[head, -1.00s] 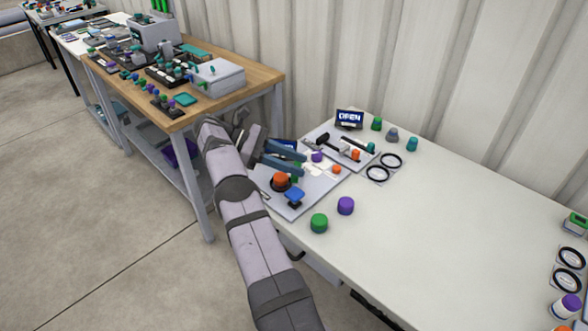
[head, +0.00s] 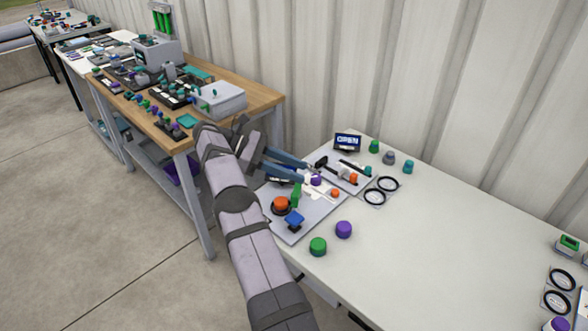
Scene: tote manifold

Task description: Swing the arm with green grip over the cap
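An upright green grip (head: 296,195) stands on the nearer grey plate (head: 318,212) at the left end of the white table. A purple cap-like piece (head: 316,180) sits just right of it, and a small orange round piece (head: 335,193) lies farther right. I cannot tell which piece is the cap. My gripper (head: 306,172) has two blue fingers spread apart, with nothing visible between them. It reaches over the plate from the left, its tips close to the purple piece and behind the green grip. The arm joining the grip to the plate is not clear.
An orange knob (head: 281,203) and a blue knob (head: 293,220) stand on the nearer plate. A second plate behind carries a black lever (head: 322,163). A display (head: 347,142), loose green and purple caps and black rings stand around. The table's middle is clear.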

